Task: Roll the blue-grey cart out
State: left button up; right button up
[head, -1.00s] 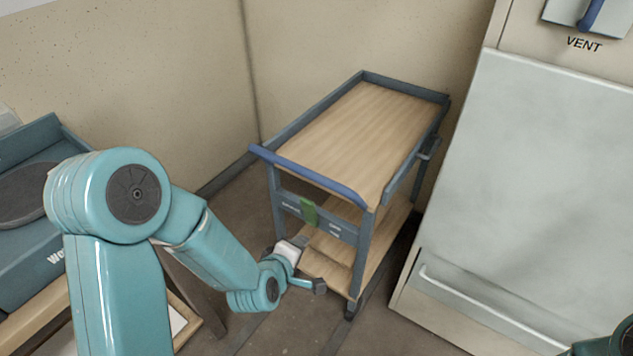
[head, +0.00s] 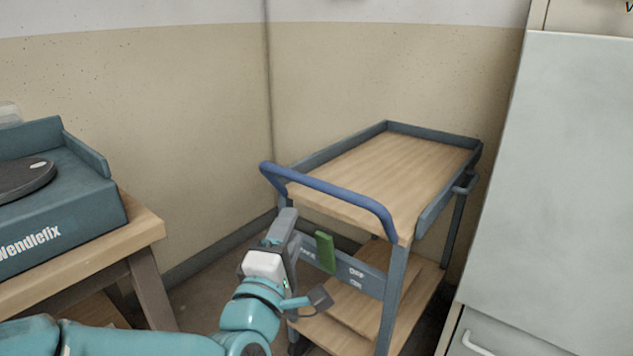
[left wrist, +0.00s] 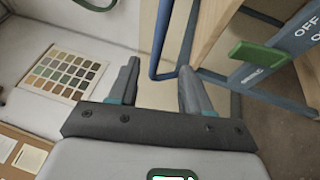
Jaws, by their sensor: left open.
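The blue-grey cart (head: 398,258) stands in the corner, with wooden top and lower shelves. Its blue push handle (head: 335,190) runs across the near end. A green tab (head: 325,252) sits upright on the end panel, beside small labels. In the left wrist view the green tab (left wrist: 260,52) is near lettering that includes OFF. My left gripper (head: 287,232) is open and empty, just below the left part of the handle. In the left wrist view the blue handle (left wrist: 163,40) shows near the fingertips; whether it touches is unclear. My right gripper is out of view.
A table (head: 145,222) with a blue-grey wheel machine (head: 70,220) stands at left. A pale kiln-like cabinet (head: 560,180) stands close at the cart's right. Walls close in behind. Some floor (head: 200,295) shows between table and cart.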

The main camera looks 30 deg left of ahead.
pick_arm(q)
jog(key=p, duration=0.8)
send_near(310, 187)
jog(key=w+r, duration=0.1)
jog(key=w, duration=0.1)
jog(key=x, duration=1.1)
jog(key=shift+a+f+b, duration=0.25)
jog(key=shift+a+b, duration=0.05)
jog(key=shift+b, duration=0.15)
jog(key=shift+c, duration=0.4)
grip_shut()
